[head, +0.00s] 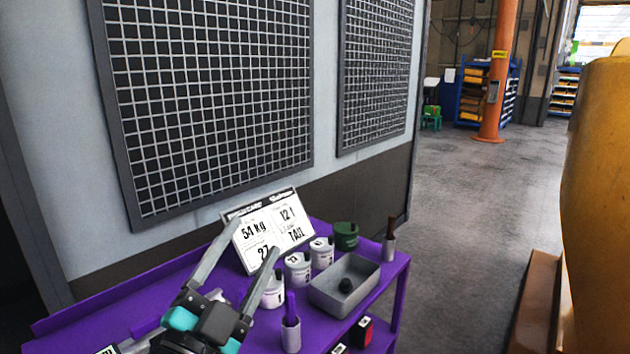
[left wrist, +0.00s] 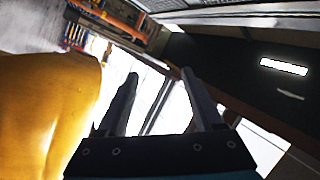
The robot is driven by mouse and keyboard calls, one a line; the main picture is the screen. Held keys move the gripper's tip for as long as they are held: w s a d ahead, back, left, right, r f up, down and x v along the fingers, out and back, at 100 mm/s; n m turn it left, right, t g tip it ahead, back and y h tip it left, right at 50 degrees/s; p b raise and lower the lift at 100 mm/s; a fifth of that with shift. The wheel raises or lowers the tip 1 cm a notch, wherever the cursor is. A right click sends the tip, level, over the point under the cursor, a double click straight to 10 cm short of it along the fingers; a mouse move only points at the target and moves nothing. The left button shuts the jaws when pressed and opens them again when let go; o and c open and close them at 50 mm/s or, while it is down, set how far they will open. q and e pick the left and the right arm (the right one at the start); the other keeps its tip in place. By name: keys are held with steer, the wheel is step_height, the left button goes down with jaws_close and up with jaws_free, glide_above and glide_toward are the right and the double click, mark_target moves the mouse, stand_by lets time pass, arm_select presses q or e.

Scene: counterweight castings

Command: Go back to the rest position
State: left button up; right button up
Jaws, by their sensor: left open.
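My left gripper (head: 257,237) is open, its two grey fingers spread apart above the purple table. In the head view the fingers overlap the left part of a white sign (head: 288,225) with black writing. I see nothing held between them. In the left wrist view the fingers (left wrist: 159,76) stand apart with a bright white area behind them. My right gripper is in neither view.
The purple table (head: 388,282) holds white numbered canisters (head: 298,270), a green canister (head: 345,236), a grey bin (head: 366,282) with a dark lump, and two tool holders. A mesh-panelled wall stands behind. A large yellow body (head: 600,200) is at the right.

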arm_select(q)
steer(key=s+a+f+n+g+y, duration=0.2)
steer(key=a+f+n+g+y, duration=0.25)
steer(key=f, duration=0.45)
steer(key=s+a+f+n+g+y, duration=0.25)
steer(key=f+n+y, duration=0.2)
steer(key=f, duration=0.55)
steer(key=s+f+n+g+h, duration=0.25)
steer(key=s+f+g, duration=0.85)
steer(key=s+f, duration=0.55)
step_height(320, 180, down, 24)
steer(key=s+b, duration=0.2)
steer(key=b, duration=0.4)
steer(key=s+a+f+g+b, duration=0.1)
steer(key=s+f+b, duration=0.2)
steer(key=s+f, duration=0.4)
steer(key=s+a+f+g+y+b, duration=0.1)
steer(key=s+a+f+b, duration=0.1)
steer(key=s+f, duration=0.6)
step_height(320, 180, down, 7)
steer(key=shift+s+r+b, duration=0.15)
steer(key=shift+r+b, duration=0.05)
steer(key=shift+b, duration=0.45)
